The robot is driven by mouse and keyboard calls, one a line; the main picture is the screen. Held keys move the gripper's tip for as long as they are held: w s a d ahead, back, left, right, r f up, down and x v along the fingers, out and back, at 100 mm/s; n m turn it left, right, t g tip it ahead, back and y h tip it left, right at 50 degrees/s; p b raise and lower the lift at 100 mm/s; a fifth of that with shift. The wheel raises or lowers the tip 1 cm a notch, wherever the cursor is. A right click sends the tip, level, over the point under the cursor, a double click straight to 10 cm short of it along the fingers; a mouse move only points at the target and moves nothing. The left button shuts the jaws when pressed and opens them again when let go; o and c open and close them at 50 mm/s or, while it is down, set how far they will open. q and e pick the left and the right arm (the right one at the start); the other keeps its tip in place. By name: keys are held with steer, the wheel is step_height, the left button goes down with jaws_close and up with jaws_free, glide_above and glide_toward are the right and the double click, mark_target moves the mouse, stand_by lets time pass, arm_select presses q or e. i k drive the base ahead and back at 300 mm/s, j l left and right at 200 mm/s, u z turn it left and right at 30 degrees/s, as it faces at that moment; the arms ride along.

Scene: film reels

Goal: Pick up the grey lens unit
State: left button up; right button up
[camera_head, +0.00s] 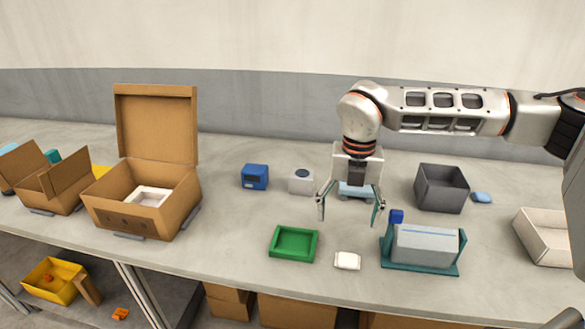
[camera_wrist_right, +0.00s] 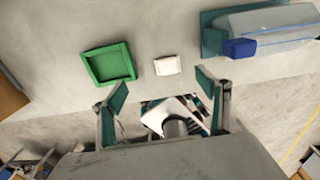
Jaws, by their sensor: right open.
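A small light grey box with a dark round lens on top, the grey lens unit (camera_head: 301,182), stands on the table right of a blue box. My right gripper (camera_head: 349,211) is to the right of it, pointing down over the table, open with its fingers wide apart. It is not touching the lens unit. In the right wrist view the open fingers (camera_wrist_right: 164,92) show with no object gripped. I cannot make out the lens unit in that view. My left gripper is not in view.
A blue box (camera_head: 255,177) stands left. A green tray (camera_head: 293,257) and white block (camera_head: 347,261) lie in front. A teal cradle (camera_head: 420,268) with a grey body, a small blue block (camera_head: 396,216) and a dark grey bin (camera_head: 441,202) are right. An open cardboard box (camera_head: 130,219) stands left.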

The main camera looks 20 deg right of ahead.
mark_target(301, 182)
steer(key=i, duration=0.95)
